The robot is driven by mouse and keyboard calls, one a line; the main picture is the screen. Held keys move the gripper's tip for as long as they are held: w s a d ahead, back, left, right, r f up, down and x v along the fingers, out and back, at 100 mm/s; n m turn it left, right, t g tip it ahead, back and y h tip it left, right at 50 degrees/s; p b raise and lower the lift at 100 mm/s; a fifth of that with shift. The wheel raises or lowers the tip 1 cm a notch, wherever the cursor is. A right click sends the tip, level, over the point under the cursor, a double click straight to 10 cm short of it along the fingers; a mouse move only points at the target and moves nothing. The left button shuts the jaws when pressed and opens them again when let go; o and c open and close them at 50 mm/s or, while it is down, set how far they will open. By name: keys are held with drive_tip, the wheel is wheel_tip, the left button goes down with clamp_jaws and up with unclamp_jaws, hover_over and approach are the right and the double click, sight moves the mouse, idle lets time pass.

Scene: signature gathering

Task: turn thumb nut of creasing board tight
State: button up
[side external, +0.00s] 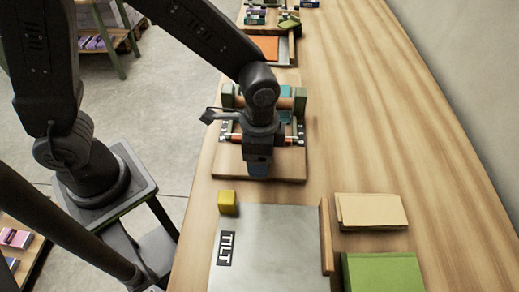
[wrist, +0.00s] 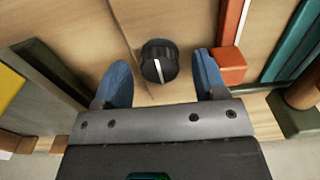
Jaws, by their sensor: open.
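The thumb nut (wrist: 158,61) is a black ribbed knob with a white line on its top, on the pale wooden creasing board (wrist: 90,28). In the wrist view my gripper (wrist: 162,78) is open, with one blue finger on each side of the nut and gaps between. In the side view my gripper (side external: 259,168) points down over the near part of the creasing board (side external: 289,167). The nut is hidden there behind my gripper.
An orange-red block (wrist: 231,66) stands close to the right finger. Green and teal parts lie farther right. A yellow cube (side external: 227,202) and a grey plate marked TILT (side external: 285,240) lie nearer on the table, with cream sheets (side external: 371,210) and a green stack (side external: 384,272) to the right.

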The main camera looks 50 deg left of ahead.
wheel_tip(320, 180, up, 14)
idle(0.5)
drive_tip(key=shift+f, duration=0.1)
drive_tip(key=s+a+r+n+t, duration=0.1)
drive_tip(key=s+a+n+t, duration=0.1)
drive_tip(key=s+a+n, duration=0.2)
drive_tip(key=s+a+r+n+t, duration=0.2)
drive_tip(key=s+a+n+t, duration=0.1)
drive_tip(key=a, duration=0.7)
drive_tip(key=shift+s+a+n+t, duration=0.35)
drive_tip(key=shift+s+n, duration=0.3)
drive_tip(key=shift+n, duration=0.45)
